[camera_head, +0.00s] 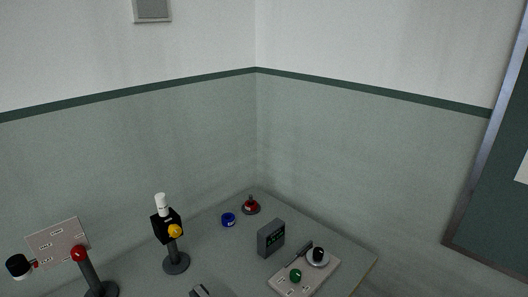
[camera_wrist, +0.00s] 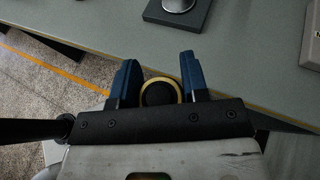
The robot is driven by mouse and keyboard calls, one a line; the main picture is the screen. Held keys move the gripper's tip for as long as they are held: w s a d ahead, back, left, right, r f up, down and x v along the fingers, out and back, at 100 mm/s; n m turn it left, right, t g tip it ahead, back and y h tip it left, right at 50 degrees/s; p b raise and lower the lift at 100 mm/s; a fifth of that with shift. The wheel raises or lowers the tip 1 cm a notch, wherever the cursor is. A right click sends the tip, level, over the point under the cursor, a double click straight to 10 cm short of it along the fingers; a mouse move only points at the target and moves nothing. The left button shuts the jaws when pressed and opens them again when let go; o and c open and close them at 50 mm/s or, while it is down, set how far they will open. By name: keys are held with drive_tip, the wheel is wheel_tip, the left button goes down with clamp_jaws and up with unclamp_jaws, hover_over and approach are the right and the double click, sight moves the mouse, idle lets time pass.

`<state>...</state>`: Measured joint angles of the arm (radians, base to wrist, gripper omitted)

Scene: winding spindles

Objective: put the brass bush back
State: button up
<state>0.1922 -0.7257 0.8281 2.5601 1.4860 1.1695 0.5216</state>
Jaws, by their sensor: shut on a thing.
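The brass bush (camera_wrist: 159,79) shows in the wrist view as a gold ring around a dark centre. It sits between the two blue fingers of my gripper (camera_wrist: 158,62), which is shut on it beyond the table edge as seen there. In the head view, a dark post carries a black block (camera_head: 166,228) with a white cylinder on top and a yellow ball on its side. Another dark post (camera_head: 91,274) at left has a red ball, a pale labelled plate and a black-and-white cylinder. I cannot tell which spindle the bush belongs to.
The grey table (camera_head: 215,246) also holds a blue round piece (camera_head: 228,220), a red domed piece (camera_head: 251,208), a dark grey box (camera_head: 271,238) and a pale panel with a green knob (camera_head: 295,275). In the wrist view, a dark base (camera_wrist: 153,14) stands near the table edge.

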drive_tip(key=shift+w+a, duration=0.1)
drive_tip(key=shift+w, duration=0.05)
drive_tip(key=shift+w+a+f, duration=0.25)
drive_tip(key=shift+w+a, duration=0.85)
drive_tip(key=shift+w, duration=1.25)
drive_tip(key=shift+w+a+f, duration=0.3)
drive_tip(key=shift+w+a, duration=0.8)
drive_tip(key=shift+w, duration=1.3)
drive_tip(key=shift+w+a+f, duration=0.25)
drive_tip(key=shift+w+a, duration=0.85)
drive_tip(key=shift+w, duration=1.25)
drive_tip(key=shift+f, duration=0.1)
drive_tip(key=shift+f, duration=1.6)
drive_tip(key=shift+f, duration=0.15)
drive_tip(key=o, duration=1.1)
drive_tip(key=shift+c, duration=0.2)
